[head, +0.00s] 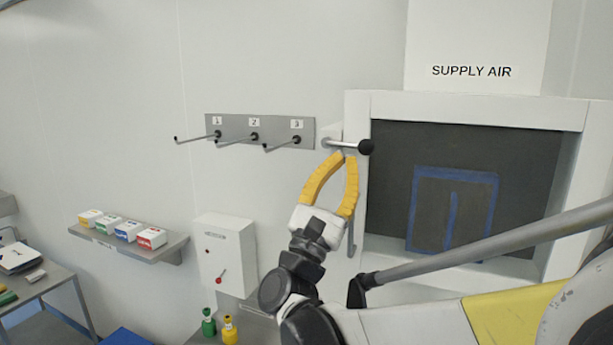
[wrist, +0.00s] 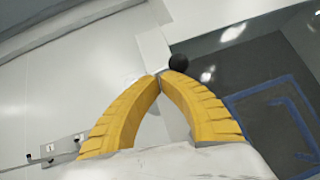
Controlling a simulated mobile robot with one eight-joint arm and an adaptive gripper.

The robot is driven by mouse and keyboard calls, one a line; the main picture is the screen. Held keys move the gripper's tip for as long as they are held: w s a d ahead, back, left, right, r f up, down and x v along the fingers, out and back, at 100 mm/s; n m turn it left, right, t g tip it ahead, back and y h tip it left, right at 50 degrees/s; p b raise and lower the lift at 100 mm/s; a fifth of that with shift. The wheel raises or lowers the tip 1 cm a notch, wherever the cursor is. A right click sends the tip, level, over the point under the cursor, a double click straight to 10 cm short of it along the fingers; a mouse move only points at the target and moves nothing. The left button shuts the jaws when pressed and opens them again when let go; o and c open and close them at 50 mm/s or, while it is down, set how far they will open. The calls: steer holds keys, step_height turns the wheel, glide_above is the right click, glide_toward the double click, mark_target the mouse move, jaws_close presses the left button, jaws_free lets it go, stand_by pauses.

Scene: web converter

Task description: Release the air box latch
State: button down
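The air box latch is a pale horizontal lever (head: 345,144) with a black ball knob (head: 367,147) at the upper left of the air box frame. The knob also shows in the wrist view (wrist: 179,62), just beyond the right fingertip. My gripper (head: 346,155) has two curved yellow fingers, and their tips come together right at the lever, just left of the knob. In the wrist view the gripper (wrist: 162,74) tips nearly meet and hide most of the lever. I cannot tell whether the lever is between them.
The air box (head: 465,110), with a dark panel marked in blue, sits right of the latch under a SUPPLY AIR sign (head: 472,71). A numbered hook rack (head: 240,122) is close on the left. A grey control box (head: 224,254) and a shelf of small boxes (head: 130,240) are lower left.

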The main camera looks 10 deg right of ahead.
steer(key=shift+w+d+r, duration=0.3)
steer(key=shift+w+r, duration=0.05)
steer(key=shift+r, duration=0.1)
